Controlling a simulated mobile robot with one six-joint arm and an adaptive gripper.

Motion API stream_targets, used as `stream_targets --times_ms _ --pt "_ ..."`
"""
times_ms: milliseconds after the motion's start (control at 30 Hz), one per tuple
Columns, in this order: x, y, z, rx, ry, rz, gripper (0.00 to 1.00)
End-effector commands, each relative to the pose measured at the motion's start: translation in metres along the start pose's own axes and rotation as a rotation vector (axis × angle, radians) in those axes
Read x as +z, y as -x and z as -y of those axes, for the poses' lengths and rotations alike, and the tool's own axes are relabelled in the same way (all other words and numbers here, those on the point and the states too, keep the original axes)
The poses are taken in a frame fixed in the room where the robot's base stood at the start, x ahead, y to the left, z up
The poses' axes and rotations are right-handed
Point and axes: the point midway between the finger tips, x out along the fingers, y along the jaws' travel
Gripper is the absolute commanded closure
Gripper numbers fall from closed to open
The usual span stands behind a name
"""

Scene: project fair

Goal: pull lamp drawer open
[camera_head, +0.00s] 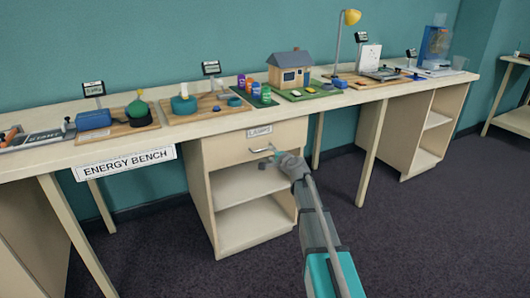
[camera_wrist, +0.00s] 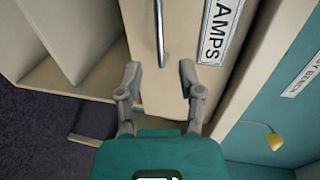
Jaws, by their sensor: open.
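The lamp drawer (camera_head: 228,151) is the cream top drawer of the cabinet under the bench, with a LAMPS label (camera_head: 260,131) and a metal bar handle (camera_head: 259,150). Its front looks flush with the cabinet, so it appears shut. My gripper (camera_head: 270,156) is open at the right end of the handle. In the wrist view, my gripper (camera_wrist: 160,70) has one finger on each side of the near end of the handle (camera_wrist: 161,30), in front of the drawer front (camera_wrist: 163,98). I see no finger touching the handle; the depth gap is unclear.
Open shelves (camera_head: 247,187) lie below the drawer. The bench top (camera_head: 185,133) above carries several displays, including a model house (camera_head: 289,73) and a yellow lamp (camera_head: 350,18). A table leg (camera_head: 371,150) stands to the right. The carpet (camera_head: 300,255) in front is clear.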

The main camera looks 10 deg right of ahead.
Motion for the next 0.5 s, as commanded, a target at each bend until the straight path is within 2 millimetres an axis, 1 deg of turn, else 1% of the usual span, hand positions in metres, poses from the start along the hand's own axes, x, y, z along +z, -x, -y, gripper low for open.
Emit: stream_targets --times_ms 33,200,400,500 --pt "-0.002 -0.012 -0.001 0.0 0.0 0.0 0.52" --pt "-0.001 -0.038 -0.001 0.0 0.0 0.0 0.52" --pt "-0.001 -0.063 -0.001 0.0 0.0 0.0 0.52" --pt "-0.001 -0.071 -0.001 0.0 -0.001 0.0 0.52"
